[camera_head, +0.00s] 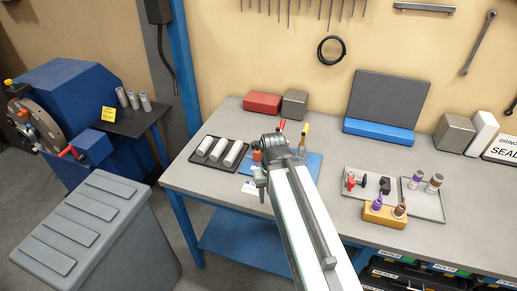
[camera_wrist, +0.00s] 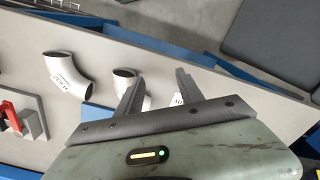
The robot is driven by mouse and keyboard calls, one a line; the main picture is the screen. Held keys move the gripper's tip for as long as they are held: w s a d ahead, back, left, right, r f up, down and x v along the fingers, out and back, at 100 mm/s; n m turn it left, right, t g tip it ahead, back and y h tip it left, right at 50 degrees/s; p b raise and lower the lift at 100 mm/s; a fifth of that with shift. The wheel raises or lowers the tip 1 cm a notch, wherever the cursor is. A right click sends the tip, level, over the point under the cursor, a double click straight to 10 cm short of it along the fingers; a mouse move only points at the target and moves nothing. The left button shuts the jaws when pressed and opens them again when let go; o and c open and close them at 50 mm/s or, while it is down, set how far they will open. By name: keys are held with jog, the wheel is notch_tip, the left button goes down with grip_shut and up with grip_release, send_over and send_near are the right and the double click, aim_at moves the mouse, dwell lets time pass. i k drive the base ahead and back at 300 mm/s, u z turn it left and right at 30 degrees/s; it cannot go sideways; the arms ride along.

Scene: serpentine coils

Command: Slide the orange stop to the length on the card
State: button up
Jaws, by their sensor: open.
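My gripper (camera_wrist: 158,80) is open in the wrist view, its two dark fingers spread with nothing held between them. A grey pipe elbow (camera_wrist: 125,72) shows partly behind the left finger. In the head view my arm reaches over the bench and hides the gripper's fingertips. A small orange piece (camera_head: 257,155) shows beside the arm's far end, by a blue mat (camera_head: 312,163); I cannot tell whether it is the stop. A yellow card (camera_head: 109,114) stands on a dark side shelf at the left, its writing too small to read. No orange stop shows in the wrist view.
Grey cylinders lie in a black tray (camera_head: 206,162) left of the mat. Another elbow (camera_wrist: 65,75) and a red part (camera_wrist: 12,115) show in the wrist view. A grey tray (camera_head: 424,205) and yellow block (camera_head: 383,214) are at the right. A grey bin (camera_head: 85,225) stands left of the bench.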

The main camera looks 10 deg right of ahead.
aim_at(257, 154)
jog(key=u, duration=0.85)
jog(key=i, duration=0.9)
jog(key=u, duration=0.1)
